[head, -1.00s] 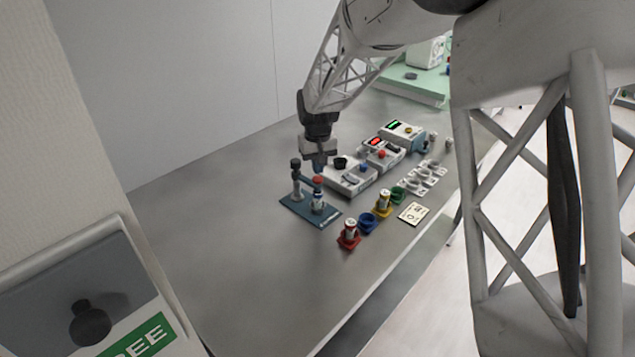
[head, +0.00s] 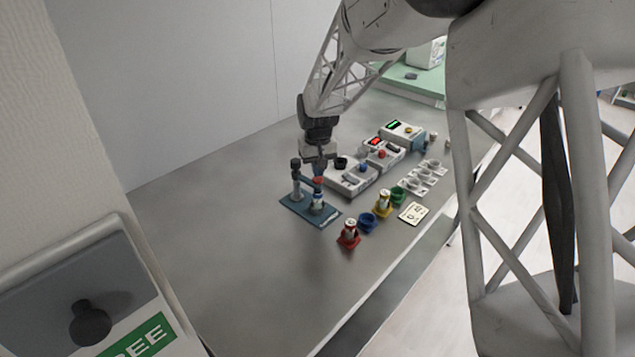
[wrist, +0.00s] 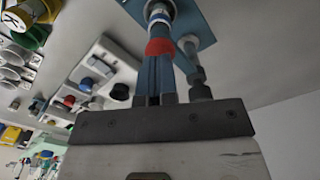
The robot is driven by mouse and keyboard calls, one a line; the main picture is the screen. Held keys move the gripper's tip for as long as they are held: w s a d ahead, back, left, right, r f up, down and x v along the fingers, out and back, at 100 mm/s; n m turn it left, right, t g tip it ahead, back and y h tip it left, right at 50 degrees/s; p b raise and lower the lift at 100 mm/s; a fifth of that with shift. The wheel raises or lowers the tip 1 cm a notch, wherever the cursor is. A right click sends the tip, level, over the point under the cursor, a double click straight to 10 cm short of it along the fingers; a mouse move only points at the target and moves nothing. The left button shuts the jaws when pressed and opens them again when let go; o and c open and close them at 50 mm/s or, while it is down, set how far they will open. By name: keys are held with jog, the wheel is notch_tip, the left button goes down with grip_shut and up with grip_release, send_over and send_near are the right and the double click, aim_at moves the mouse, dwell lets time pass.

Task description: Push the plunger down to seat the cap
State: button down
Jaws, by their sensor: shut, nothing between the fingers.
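The press has a blue base plate (head: 296,207), a post with a dark knob (head: 296,165) and an arm carrying a red plunger top (head: 318,181). A vial (head: 317,202) with a blue band stands upright under the plunger. My gripper (head: 319,169) is shut and empty, pointing down just above the red plunger top. In the wrist view the shut fingers (wrist: 160,88) line up with the red plunger (wrist: 160,47). I cannot tell whether they touch it. The cap on the vial is hidden under the press arm.
A red holder (head: 348,241) with a vial, a blue holder (head: 367,222), a yellow holder (head: 383,210) with a vial and a green holder (head: 397,195) stand to the right. White devices (head: 352,178) stand behind. The table's left front is clear.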

jog(key=shift+f, duration=1)
dwell(0.8)
jog(key=shift+r, duration=4.05)
jog(key=shift+r, duration=0.1)
jog(key=s+d+r+m, duration=0.1)
jog(key=s+d+r, duration=0.2)
jog(key=s, duration=0.4)
jog(key=s+d+r+t, duration=0.1)
jog(key=s+d+r, duration=0.25)
jog(key=s, duration=0.25)
jog(key=s+d+r+m, duration=0.1)
jog(key=s+d+r, duration=0.2)
jog(key=s, duration=0.4)
jog(key=s+d, duration=0.2)
jog(key=s, duration=0.9)
jog(key=s+d+f+m+t, duration=0.1)
jog(key=s+d, duration=0.2)
jog(key=s, duration=0.9)
jog(key=shift+s+d+t, duration=0.15)
jog(key=shift+d+t, duration=0.15)
